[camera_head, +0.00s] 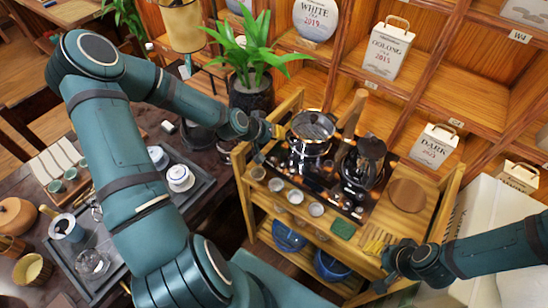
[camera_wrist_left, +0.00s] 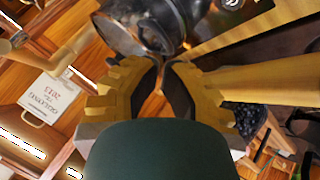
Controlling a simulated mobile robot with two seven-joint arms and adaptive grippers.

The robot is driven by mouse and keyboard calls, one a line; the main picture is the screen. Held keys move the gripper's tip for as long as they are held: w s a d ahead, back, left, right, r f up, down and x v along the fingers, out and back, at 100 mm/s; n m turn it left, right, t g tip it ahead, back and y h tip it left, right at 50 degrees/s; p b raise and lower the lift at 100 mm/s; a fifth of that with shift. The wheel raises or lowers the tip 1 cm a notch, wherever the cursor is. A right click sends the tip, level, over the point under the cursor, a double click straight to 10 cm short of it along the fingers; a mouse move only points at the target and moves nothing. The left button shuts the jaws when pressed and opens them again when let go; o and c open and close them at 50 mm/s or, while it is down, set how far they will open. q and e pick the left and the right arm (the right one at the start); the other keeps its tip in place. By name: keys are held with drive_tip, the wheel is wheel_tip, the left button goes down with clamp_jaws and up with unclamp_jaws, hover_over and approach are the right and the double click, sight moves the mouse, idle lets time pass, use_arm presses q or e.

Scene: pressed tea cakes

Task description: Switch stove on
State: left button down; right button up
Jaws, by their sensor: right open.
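The stove seems to be the dark panel (camera_head: 335,194) on top of the wooden cart; I cannot make out its switch. A metal pot with a lid (camera_head: 311,128) and a dark glass kettle (camera_head: 363,165) stand on it. My left gripper (camera_head: 268,144) is at the cart's left back corner, beside the pot. In the left wrist view its yellow ridged fingers (camera_wrist_left: 160,78) have a narrow empty gap between them, and a shiny round vessel (camera_wrist_left: 145,25) shows just beyond the fingertips. My right gripper (camera_head: 379,262) is open and empty at the cart's front right.
Several small cups (camera_head: 276,184) and a round brown board (camera_head: 408,195) lie on the cart top. Blue bowls (camera_head: 289,236) sit on the lower shelf. A potted plant (camera_head: 251,95) stands behind my left forearm. A dark table with a tray (camera_head: 205,190) is at left.

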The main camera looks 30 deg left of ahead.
use_arm(q)
drive_tip(key=b, duration=0.6)
hover_over(276, 159)
wheel_tip(276, 159, down, 8)
drive_tip(key=shift+f, duration=0.45)
drive_tip(key=shift+f, duration=0.1)
idle(0.9)
drive_tip(key=shift+f+b, duration=0.3)
drive_tip(key=shift+b, duration=0.25)
drive_tip(key=shift+f, duration=0.3)
idle(0.3)
drive_tip(key=shift+r, duration=0.75)
